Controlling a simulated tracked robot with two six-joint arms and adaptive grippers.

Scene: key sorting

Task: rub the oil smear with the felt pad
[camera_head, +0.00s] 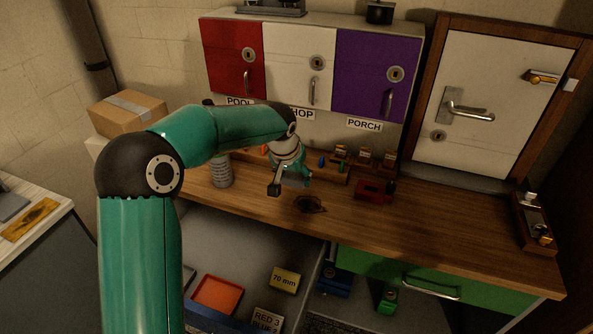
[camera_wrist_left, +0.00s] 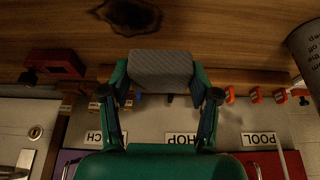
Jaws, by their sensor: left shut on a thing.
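The oil smear (camera_head: 310,204) is a dark, irregular patch on the wooden workbench; it also shows at the top of the left wrist view (camera_wrist_left: 127,14). My left gripper (camera_head: 290,183) is over the bench, just behind and left of the smear in the head view. In the left wrist view its two fingers (camera_wrist_left: 160,88) are shut on the grey felt pad (camera_wrist_left: 160,68). The pad appears beside the smear, with bare wood between them in that view. I cannot tell whether the pad touches the bench. My right gripper is not in view.
A red block-like device (camera_head: 372,191) stands right of the smear. A grey ribbed cylinder (camera_head: 221,171) stands left of my gripper. Several small coloured tags line the back, below the red, white and purple cabinets (camera_head: 300,65).

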